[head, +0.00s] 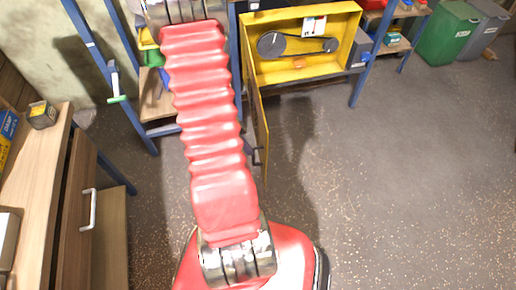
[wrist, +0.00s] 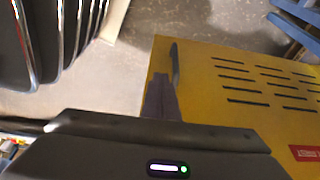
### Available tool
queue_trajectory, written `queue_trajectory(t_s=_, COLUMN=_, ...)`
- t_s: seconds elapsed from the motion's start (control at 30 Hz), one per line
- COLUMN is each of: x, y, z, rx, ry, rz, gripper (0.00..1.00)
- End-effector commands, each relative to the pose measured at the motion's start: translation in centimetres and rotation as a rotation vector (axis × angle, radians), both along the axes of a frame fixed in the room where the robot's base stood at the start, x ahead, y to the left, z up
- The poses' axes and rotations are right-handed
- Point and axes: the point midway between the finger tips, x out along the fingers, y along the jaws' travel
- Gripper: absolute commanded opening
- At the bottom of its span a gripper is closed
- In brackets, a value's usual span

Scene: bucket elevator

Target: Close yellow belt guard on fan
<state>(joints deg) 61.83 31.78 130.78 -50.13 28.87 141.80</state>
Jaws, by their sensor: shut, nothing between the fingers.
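The yellow belt guard (head: 350,75) is open in the head view, with a belt on two dark pulleys (head: 297,45) exposed inside. Its door (head: 260,125) swings out toward me from the left edge and shows nearly edge-on, with a dark handle (head: 256,156) low on it. In the wrist view the slotted yellow door (wrist: 225,70) fills the right side, and the dark handle (wrist: 174,62) stands at its left edge. My gripper (wrist: 160,85) is shut and empty beside the handle. I cannot tell whether they touch. The head view does not show my gripper.
A blue frame (head: 362,65) surrounds the guard. A wooden cabinet (head: 70,210) stands at the left. Green (head: 448,35) and grey (head: 485,30) bins stand at the back right. The floor (head: 400,170) at the right is clear.

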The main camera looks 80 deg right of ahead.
Motion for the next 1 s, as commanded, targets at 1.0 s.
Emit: queue_trajectory(t_s=1.0, x=-4.1, y=-1.7, z=-0.6, rx=0.000, ry=-0.001, rz=0.001, gripper=0.00)
